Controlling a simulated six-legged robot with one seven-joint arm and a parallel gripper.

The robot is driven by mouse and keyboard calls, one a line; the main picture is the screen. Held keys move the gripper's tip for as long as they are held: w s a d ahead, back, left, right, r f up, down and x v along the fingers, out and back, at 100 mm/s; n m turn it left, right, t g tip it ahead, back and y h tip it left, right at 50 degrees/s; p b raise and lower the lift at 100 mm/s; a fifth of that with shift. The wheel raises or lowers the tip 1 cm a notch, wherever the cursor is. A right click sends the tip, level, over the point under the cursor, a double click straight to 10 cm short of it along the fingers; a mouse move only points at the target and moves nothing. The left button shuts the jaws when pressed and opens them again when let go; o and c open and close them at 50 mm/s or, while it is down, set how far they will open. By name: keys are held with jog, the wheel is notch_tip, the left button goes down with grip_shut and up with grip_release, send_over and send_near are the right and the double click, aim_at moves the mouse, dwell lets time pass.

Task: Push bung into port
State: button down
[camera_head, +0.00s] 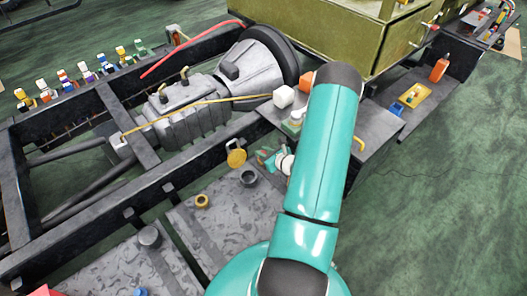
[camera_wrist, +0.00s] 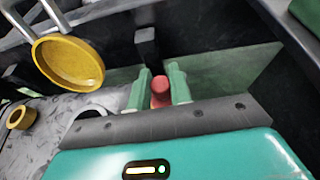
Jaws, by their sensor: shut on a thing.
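The bung appears to be the red rounded piece (camera_wrist: 160,88) between the two green fingers of my gripper (camera_wrist: 158,92) in the wrist view. My gripper is shut on it. In the head view my gripper (camera_head: 268,158) is partly hidden by my teal arm, and the red piece cannot be made out. A dark grey round collar (camera_head: 249,178) on the patterned grey tank lies close to the gripper. In the wrist view a pale ring (camera_wrist: 90,112) is partly covered by the gripper body. I cannot tell for sure which opening is the port.
A yellow round cap (camera_head: 236,157) hangs beside the frame rail, close to my gripper; it is large in the wrist view (camera_wrist: 68,62). A small yellow ring (camera_head: 202,200) sits on the tank. The dark chassis rail (camera_head: 150,187) runs behind. Open floor (camera_head: 440,190) lies right.

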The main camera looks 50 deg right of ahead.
jog(key=c, duration=1.2)
grip_release()
jog(key=shift+f, duration=0.1)
jog(key=v, duration=1.3)
jog(key=shift+s, duration=0.4)
jog(key=shift+r, duration=0.25)
